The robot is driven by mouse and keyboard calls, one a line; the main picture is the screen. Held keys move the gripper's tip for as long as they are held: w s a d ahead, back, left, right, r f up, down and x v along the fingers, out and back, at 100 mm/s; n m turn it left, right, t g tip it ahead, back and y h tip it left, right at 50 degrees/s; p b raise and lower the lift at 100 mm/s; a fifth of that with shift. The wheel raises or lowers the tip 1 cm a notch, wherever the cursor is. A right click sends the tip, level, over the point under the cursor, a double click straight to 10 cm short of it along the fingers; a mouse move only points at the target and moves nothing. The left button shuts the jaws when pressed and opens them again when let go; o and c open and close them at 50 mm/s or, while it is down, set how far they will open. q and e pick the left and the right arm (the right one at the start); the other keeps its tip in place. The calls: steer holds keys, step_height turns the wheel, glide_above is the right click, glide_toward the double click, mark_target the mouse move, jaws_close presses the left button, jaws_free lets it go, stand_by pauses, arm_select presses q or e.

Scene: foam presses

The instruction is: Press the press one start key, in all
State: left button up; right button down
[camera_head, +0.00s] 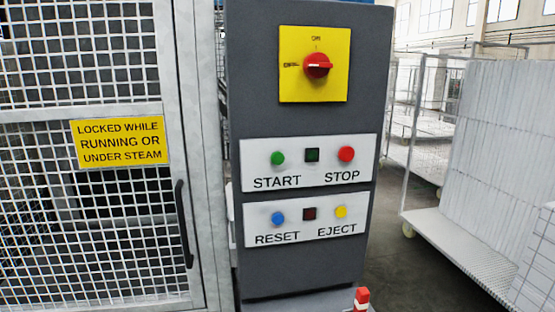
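A dark grey control cabinet (255,100) stands upright in the middle of the view. A red rotary switch (317,66) on a yellow plate is above. No press number is readable on the cabinet. Neither of my grippers is in view.
A mesh guard door (80,210) with a black handle (183,224) and a yellow warning sign (120,142) fills the left. A cart (455,243) with white panels stands at the right. A red-and-white object (361,298) shows at the cabinet's foot.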

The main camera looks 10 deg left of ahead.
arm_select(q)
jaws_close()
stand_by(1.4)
